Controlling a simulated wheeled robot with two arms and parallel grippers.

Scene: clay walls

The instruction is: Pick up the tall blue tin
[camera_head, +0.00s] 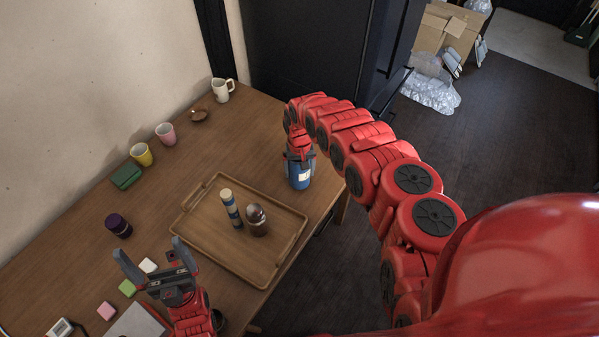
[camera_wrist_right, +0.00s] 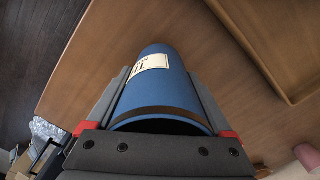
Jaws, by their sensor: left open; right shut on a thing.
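The tall blue tin (camera_head: 299,178) with a cream label is near the right edge of the wooden table, beyond the tray's far right corner. My right gripper (camera_head: 299,156) comes down over its top and is shut on it. In the right wrist view the blue tin (camera_wrist_right: 157,82) lies between the two grey fingers of the right gripper (camera_wrist_right: 160,100), its label facing up-left. Whether its base touches the table I cannot tell. My left gripper (camera_head: 157,262) is open and empty over the table's near left part.
A wooden tray (camera_head: 185,208) holds a striped cylinder (camera_head: 231,208) and a dark rounded object (camera_head: 256,219). Cups (camera_head: 141,154), a green box (camera_head: 126,176), a dark purple tin (camera_head: 118,225) and a white pitcher (camera_head: 223,90) stand along the wall side.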

